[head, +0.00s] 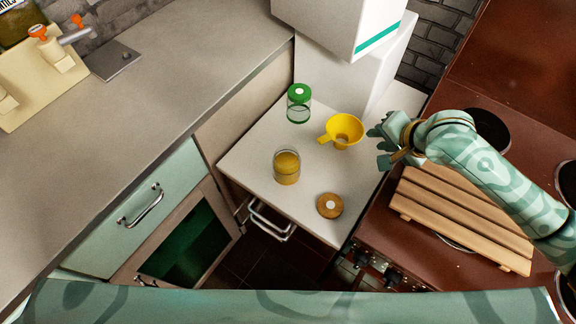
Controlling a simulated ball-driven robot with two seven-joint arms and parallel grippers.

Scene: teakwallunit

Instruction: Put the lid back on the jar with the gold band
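A glass jar (287,168) with yellow-brown contents stands upright on the white surface, with no lid on it. A gold-brown round lid (330,205) with a pale centre lies flat to its lower right, apart from it. Whether this jar carries a gold band is too small to tell. A second clear jar (299,108) stands farther back with a green lid on. My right gripper (377,146) is at the right edge of the white surface, beside the yellow funnel. Its fingers point left, spread and empty. My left gripper is out of view.
A yellow funnel (346,127) sits between the green-lidded jar and my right gripper. A slatted wooden board (465,215) lies on the brown stove under my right arm. A white box-like appliance (345,75) stands behind. The white surface's front left is clear.

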